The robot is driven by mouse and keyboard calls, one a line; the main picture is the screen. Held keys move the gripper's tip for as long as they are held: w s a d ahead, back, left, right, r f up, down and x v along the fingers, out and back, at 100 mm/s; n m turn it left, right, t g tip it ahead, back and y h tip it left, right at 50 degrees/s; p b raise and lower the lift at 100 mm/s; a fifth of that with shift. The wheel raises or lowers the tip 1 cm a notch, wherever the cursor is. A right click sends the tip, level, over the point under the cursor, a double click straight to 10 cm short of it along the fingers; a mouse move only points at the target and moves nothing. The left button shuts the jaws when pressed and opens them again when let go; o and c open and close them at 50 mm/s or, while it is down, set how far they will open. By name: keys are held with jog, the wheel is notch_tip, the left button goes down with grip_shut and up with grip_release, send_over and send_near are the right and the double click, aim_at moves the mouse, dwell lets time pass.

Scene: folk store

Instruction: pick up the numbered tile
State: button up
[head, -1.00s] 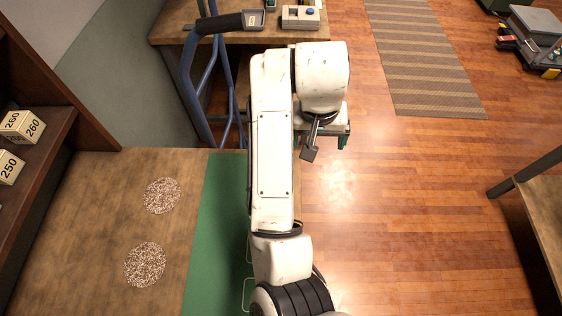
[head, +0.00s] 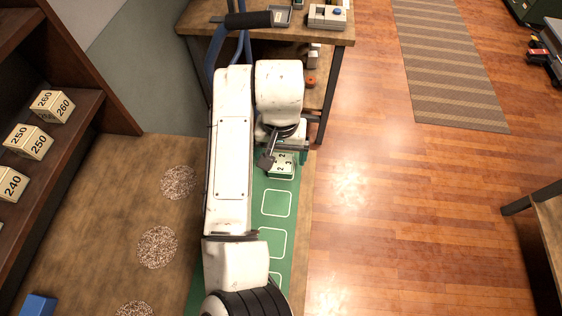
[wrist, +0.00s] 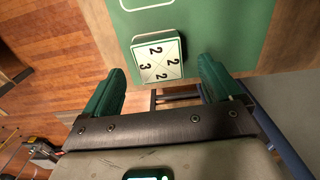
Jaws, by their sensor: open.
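The numbered tile (wrist: 157,60) is a small cream square with a green edge and dark digits, 2s and a 3. It lies on the green mat (wrist: 215,20). In the head view the tile (head: 282,166) sits at the far end of the mat (head: 276,222), partly hidden by my arm. My gripper (wrist: 160,80) is open and empty in the wrist view. Its two green fingers stand apart, and the tile shows between and beyond them. In the head view my gripper is mostly hidden behind my wrist, close to the tile.
A shelf at left holds numbered blocks (head: 30,142). Speckled round pads (head: 157,247) lie on the bench, and a blue object (head: 38,305) is at lower left. A second table (head: 330,35) and blue frame (head: 226,50) stand behind. Open floor lies to the right.

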aim_at(281, 163)
jog(key=shift+f, duration=1.75)
jog(key=shift+s, duration=0.1)
jog(key=c, duration=1.2)
jog(key=shift+c, duration=0.2)
